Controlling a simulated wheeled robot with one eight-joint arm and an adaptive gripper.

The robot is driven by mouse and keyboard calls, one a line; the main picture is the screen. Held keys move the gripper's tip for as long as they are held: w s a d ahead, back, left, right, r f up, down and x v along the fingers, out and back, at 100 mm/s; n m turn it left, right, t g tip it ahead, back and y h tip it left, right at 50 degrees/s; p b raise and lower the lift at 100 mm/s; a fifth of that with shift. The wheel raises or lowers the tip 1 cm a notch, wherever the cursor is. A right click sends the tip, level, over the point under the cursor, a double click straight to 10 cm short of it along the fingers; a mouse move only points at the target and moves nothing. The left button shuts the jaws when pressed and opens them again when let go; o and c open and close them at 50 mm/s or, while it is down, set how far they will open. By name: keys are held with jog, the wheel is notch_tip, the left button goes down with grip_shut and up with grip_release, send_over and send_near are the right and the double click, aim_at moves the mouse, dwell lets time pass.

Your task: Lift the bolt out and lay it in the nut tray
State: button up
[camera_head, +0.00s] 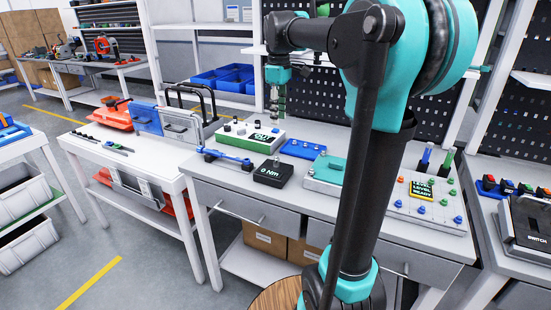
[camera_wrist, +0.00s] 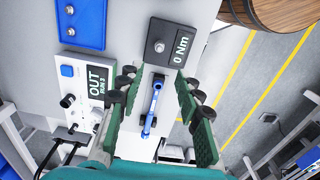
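My gripper (camera_head: 276,112) hangs over the bench, fingers pointing down. In the wrist view my gripper (camera_wrist: 156,80) has its green fingers spread wide with nothing held between them. A small silver bolt head (camera_wrist: 159,46) shows on top of the black box (camera_wrist: 177,25) with the "0 Nm" display, beyond the fingertips. The black box also shows in the head view (camera_head: 272,174). A blue tray (camera_wrist: 92,38), which looks like the nut tray, holds small silver pieces; it lies behind the black box in the head view (camera_head: 303,149).
A blue wrench-like tool (camera_wrist: 151,112) lies on the bench below and between the fingers. A white box with an "OUT" display (camera_wrist: 82,92) stands beside it. A teal box (camera_head: 325,171) and a button panel (camera_head: 428,205) stand to the right. Free bench surface is narrow.

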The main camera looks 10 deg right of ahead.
send_over(276, 160)
jog(key=d, duration=0.1)
jog(key=f, duration=1)
jog(key=shift+w, duration=0.3)
jog(key=shift+w+a+f, duration=0.1)
jog(key=shift+a+f, duration=0.1)
jog(key=shift+f, duration=1.15)
jog(key=shift+w+a+f, duration=0.1)
jog(key=shift+a+f, duration=0.05)
jog(key=shift+f, duration=1.15)
grip_shut()
